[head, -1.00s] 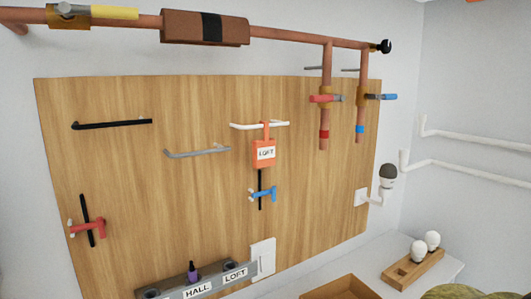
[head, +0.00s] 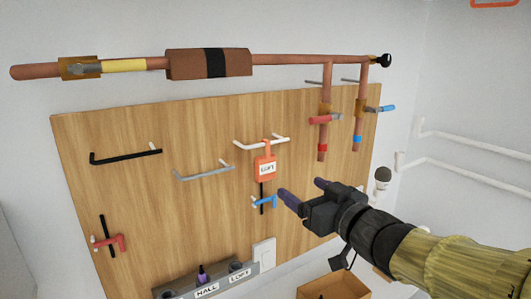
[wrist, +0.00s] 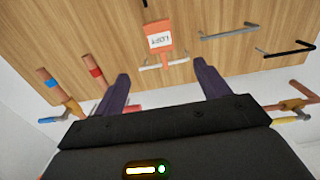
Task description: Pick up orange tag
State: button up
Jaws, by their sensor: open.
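The orange tag (head: 265,168) reads "LOFT" and hangs by its loop from a white hook (head: 262,142) on the wooden board. In the wrist view the tag (wrist: 159,35) appears upside down, beyond and roughly between my two fingertips. My gripper (head: 304,190) has dark purple fingers, spread open and empty. In the head view it is to the right of the tag and a little lower, apart from it. The wrist view also shows my gripper (wrist: 160,80) with a clear gap between its fingers.
Red (head: 324,119) and blue (head: 380,108) valve handles on copper pipes are at the upper right. A grey hook (head: 204,173) is left of the tag.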

aim_at(266, 164)
jog(key=shift+s+a+r, duration=0.1)
jog(key=shift+a+r, duration=0.1)
jog(key=shift+r, duration=0.1)
jog(key=p+x, duration=0.3)
jog(key=x, duration=0.9)
jog(key=shift+s+r, duration=0.1)
jog(key=shift+r, duration=0.05)
jog(key=shift+a, duration=0.1)
